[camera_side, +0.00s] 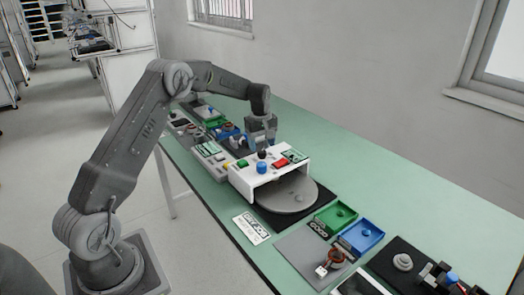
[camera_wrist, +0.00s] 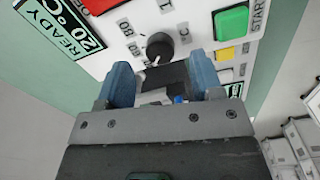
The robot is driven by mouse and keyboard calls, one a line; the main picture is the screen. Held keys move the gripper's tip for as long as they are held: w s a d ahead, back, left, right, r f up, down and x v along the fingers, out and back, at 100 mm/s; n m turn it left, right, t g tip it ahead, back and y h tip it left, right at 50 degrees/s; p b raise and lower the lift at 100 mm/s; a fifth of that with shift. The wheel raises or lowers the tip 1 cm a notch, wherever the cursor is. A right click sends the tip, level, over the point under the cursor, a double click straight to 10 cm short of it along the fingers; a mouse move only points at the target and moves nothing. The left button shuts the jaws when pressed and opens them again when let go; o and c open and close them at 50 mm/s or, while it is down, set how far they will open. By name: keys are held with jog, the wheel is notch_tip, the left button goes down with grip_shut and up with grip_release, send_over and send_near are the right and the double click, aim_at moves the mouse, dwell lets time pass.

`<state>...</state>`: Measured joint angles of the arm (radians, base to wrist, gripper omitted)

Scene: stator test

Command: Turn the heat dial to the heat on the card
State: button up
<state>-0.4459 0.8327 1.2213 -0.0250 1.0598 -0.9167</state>
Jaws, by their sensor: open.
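The black heat dial (camera_wrist: 160,47) sits on a white panel (camera_wrist: 130,25) with a printed scale around it. Its white mark is visible, but I cannot tell exactly which heat it points at. My gripper (camera_wrist: 162,80) is open, its two blue fingers apart, with the dial just beyond the gap between them. The gripper seems not to touch the dial. In the side view my gripper (camera_side: 262,138) is above the white station (camera_side: 245,180). A green display (camera_wrist: 72,28) reads READY 20°C. A white card (camera_side: 251,228) lies at the table's near edge; its writing is too small to read.
A green START button (camera_wrist: 231,22), a yellow button (camera_wrist: 225,54) and a red part (camera_wrist: 100,5) are near the dial. A blue knob (camera_side: 262,168) stands at the station's front. A round grey plate (camera_side: 290,195) and trays lie to the right. The table's back right is clear.

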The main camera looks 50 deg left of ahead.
aim_at(262, 151)
jog(key=shift+f, duration=1.65)
jog(key=c, duration=0.9)
